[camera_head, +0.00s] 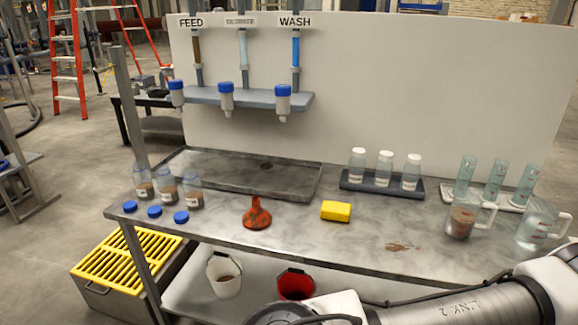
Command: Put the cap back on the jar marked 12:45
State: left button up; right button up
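Three clear jars with brown contents and small white labels stand without caps on the left end of the bench: a left jar (144,187), a middle jar (168,191) and a right jar (193,196). The labels are too small to read, so I cannot tell which is marked 12:45. Three blue caps lie on the bench in front of them: a left cap (130,207), a middle cap (154,211) and a right cap (181,217). Neither of my grippers is in view; only parts of my arm show at the lower right.
A metal tray (225,182) lies behind the jars. An orange-red funnel (257,215) and yellow sponge (336,211) sit mid-bench. White-capped bottles stand in a dark rack (345,184). A brown-filled jug (461,220) and a clear jug (535,228) stand right. The front-left edge is near the caps.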

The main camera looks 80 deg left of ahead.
aim_at(142, 177)
jog(key=k+j+u, duration=0.1)
jog(key=u, duration=0.3)
jog(key=k+j+u, duration=0.1)
jog(key=u, duration=0.3)
jog(key=k+j+u, duration=0.2)
jog(key=u, duration=0.2)
jog(key=k+j+u, duration=0.1)
jog(key=j+u, duration=0.15)
jog(key=u, duration=0.2)
jog(key=k+j+u, duration=0.1)
jog(key=u, duration=0.3)
jog(key=j+u, duration=0.3)
jog(key=j, duration=1.5)
